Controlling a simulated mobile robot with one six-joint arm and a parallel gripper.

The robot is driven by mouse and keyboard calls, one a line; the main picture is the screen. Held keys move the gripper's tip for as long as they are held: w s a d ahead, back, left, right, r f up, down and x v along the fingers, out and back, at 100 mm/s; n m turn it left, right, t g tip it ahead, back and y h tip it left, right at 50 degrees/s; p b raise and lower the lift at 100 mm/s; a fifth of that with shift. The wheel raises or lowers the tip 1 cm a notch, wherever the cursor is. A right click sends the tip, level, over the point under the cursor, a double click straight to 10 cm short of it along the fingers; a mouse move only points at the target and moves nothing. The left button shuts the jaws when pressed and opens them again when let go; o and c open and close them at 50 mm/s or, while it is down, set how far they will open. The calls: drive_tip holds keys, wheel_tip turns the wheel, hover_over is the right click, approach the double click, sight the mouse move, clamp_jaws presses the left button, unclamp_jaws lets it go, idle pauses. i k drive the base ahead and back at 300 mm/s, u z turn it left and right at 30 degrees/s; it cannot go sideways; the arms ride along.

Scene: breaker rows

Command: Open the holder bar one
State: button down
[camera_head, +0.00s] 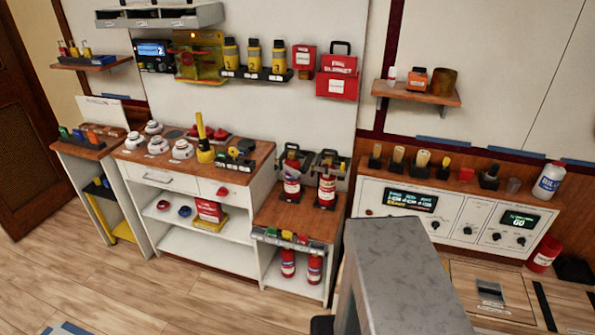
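Two red-and-white extinguisher-like bottles stand side by side on the low wooden-topped cabinet, the left bottle (292,188) and the right bottle (327,190). Each stands in a black holder, the left holder (285,160) and the right holder (322,163), with dark parts across the bottle's upper end. I cannot tell which holder bar is number one, or whether either bar is open or closed. A large grey block (400,275), part of my arm, fills the bottom middle. My gripper's fingers are not in view.
Two more red bottles (288,263) stand on the shelf below. A cabinet with white knobs (158,146) and a yellow upright handle (201,130) is to the left. A white control panel (455,212) with displays is to the right. Wooden floor (75,275) is clear at front left.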

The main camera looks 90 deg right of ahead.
sight(283, 169)
drive_tip(key=u, duration=0.15)
drive_tip(key=k, duration=2.25)
drive_tip(key=z, duration=0.8)
drive_tip(key=i, duration=1.15)
drive_tip(key=z, duration=0.05)
